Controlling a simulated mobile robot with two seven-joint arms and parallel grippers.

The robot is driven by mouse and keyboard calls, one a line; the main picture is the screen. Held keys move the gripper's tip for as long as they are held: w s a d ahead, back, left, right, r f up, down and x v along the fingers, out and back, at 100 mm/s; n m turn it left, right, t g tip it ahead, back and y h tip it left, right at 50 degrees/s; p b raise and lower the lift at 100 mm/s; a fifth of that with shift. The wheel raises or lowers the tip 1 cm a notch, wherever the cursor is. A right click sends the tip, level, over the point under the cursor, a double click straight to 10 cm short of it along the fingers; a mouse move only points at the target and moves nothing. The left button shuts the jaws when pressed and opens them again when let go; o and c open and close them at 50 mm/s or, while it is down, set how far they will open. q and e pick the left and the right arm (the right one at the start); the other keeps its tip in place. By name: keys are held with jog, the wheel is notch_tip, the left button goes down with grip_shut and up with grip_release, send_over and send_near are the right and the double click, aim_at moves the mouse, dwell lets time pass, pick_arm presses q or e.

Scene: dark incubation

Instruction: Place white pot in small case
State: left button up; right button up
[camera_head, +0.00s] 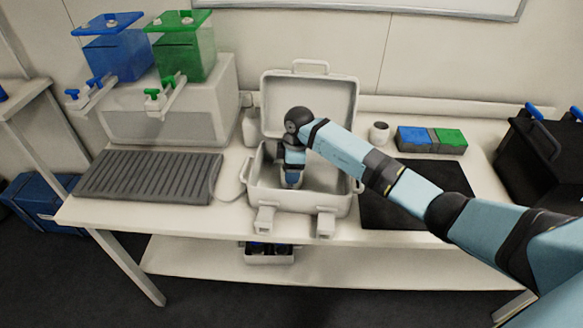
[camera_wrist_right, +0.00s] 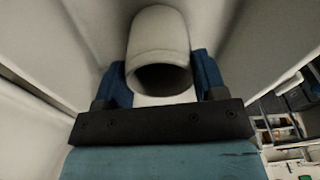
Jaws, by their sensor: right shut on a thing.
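The small case (camera_head: 334,205) is light grey and stands open on the table, its lid (camera_head: 335,100) raised at the back. My right arm reaches over the case from the right, and my right gripper (camera_head: 291,180) points down inside it. In the right wrist view the right gripper (camera_wrist_right: 162,85) is shut on the white pot (camera_wrist_right: 160,40), a finger on each side of it. The pot's dark opening faces the camera and pale case walls surround it. In the head view the pot is hidden. Whether it touches the case floor I cannot tell. My left gripper is not in view.
A white cup (camera_head: 379,132) and a blue and green box (camera_head: 431,140) stand right of the case. A dark mat (camera_head: 385,208) lies beside it. A grey ribbed tray (camera_head: 150,177) lies left, before blue (camera_head: 118,55) and green (camera_head: 187,52) tanks. A black box (camera_head: 540,150) stands far right.

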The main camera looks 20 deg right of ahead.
jog(key=shift+f, duration=0.15)
jog(key=o, duration=1)
jog(key=shift+c, duration=0.2)
